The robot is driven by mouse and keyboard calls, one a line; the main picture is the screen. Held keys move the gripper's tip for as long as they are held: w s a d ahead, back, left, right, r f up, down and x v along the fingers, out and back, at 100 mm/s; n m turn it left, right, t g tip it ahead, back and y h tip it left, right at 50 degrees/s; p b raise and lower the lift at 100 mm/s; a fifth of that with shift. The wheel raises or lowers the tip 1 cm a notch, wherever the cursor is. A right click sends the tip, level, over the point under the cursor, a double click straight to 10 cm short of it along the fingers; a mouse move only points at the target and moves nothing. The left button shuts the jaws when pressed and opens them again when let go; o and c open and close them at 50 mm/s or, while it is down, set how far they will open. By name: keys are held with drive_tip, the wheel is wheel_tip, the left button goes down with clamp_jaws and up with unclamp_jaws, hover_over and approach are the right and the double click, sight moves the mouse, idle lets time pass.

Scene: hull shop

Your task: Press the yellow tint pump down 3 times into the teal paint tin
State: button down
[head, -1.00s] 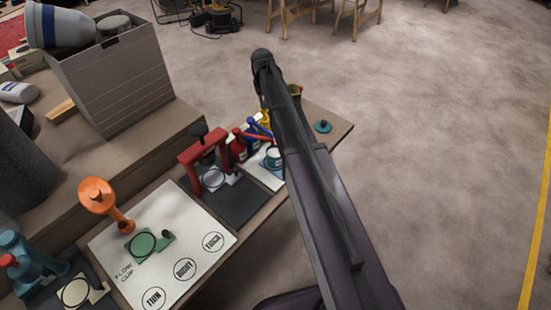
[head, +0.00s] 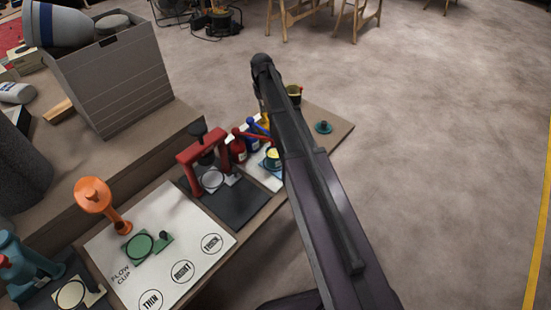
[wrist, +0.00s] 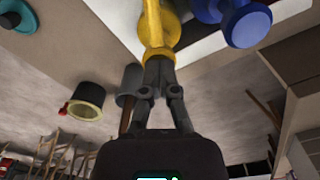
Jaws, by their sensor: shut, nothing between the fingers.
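The yellow tint pump (head: 265,121) is mostly hidden behind my arm in the head view. In the wrist view the yellow pump (wrist: 154,24) fills the top middle. My gripper (wrist: 158,58) is shut and empty, its fingertips right at the pump's yellow top; I cannot tell whether it presses. The teal paint tin (head: 272,163) stands on a white sheet beside the bottles, partly covered by my arm. Yellow shows inside its open top.
A blue pump (head: 252,124) and a red pump (head: 238,148) stand close beside the yellow one; the blue pump also shows in the wrist view (wrist: 243,24). A teal lid (head: 323,127) and a dark tin (head: 295,96) lie beyond my arm. A red press (head: 190,160) stands left.

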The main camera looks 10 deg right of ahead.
drive_tip(key=shift+r, duration=0.1)
drive_tip(key=shift+r+p, duration=1.85)
drive_tip(key=shift+p, duration=0.1)
drive_tip(key=shift+f+b, duration=2)
drive_tip(key=shift+b, duration=0.05)
drive_tip(key=shift+r+p, duration=0.25)
drive_tip(key=shift+p, duration=0.05)
drive_tip(key=shift+r+p, duration=1.75)
